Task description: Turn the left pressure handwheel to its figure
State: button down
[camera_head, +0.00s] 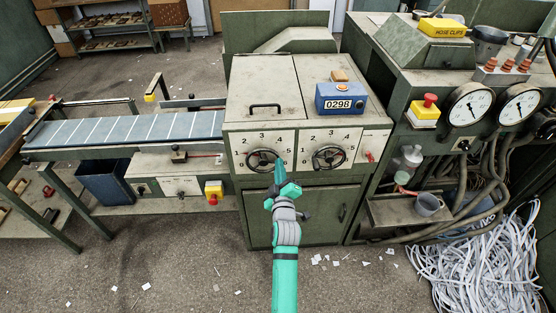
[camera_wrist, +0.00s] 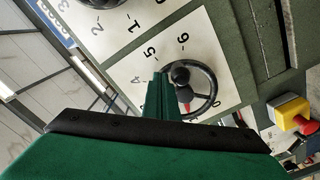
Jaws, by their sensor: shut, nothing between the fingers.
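The left pressure handwheel (camera_head: 263,160) is a dark spoked ring on a white plate numbered around it, on the front of the green-grey cabinet. My gripper (camera_head: 279,170) is teal and shut, with nothing between its fingers. Its fingertips stand in front of the wheel's right side. In the wrist view the green fingers (camera_wrist: 163,95) overlap one side of the wheel (camera_wrist: 207,88), beside its dark knob (camera_wrist: 181,75). A red pointer shows near the hub (camera_wrist: 187,105). Figures 4, 5 and 6 are legible there. I cannot tell whether the fingers touch the wheel.
The right handwheel (camera_head: 328,157) sits close by on its own numbered plate. A blue counter box reading 0298 (camera_head: 340,98) stands on the cabinet top. A yellow box with a red button (camera_head: 214,190) is at lower left. Shredded strips (camera_head: 478,262) heap on the floor at right.

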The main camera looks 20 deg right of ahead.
jog(key=shift+d+f, duration=0.1)
jog(key=shift+f, duration=0.55)
jog(key=shift+f, duration=0.9)
jog(key=shift+a+f, duration=0.25)
jog(key=shift+f, duration=0.35)
